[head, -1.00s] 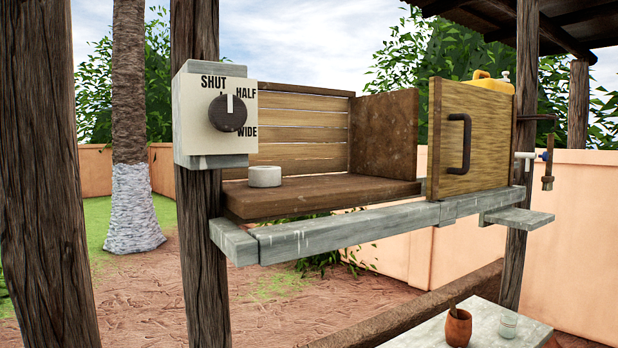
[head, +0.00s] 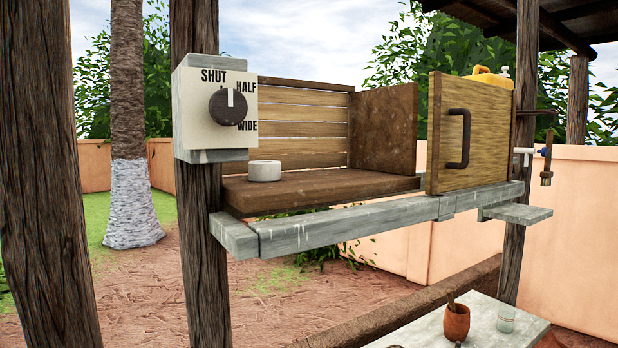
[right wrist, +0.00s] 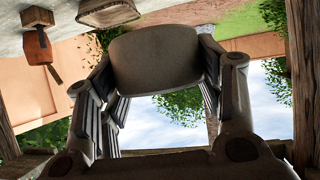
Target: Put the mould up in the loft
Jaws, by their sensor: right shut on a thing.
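In the right wrist view my right gripper (right wrist: 155,85) is shut on a grey-brown slab with rounded corners, the mould (right wrist: 155,58) as far as I can tell. It is held between both fingers, clear of the table. My left gripper is in neither view.
A white round pot (head: 264,171) stands at the loft's left end. A dial (head: 228,106) marked SHUT, HALF, WIDE is on the left post. Below right, a grey table (head: 425,335) bears a clay cup (head: 456,322) and a glass (head: 506,318). A yellow can (head: 492,77) shows behind the door.

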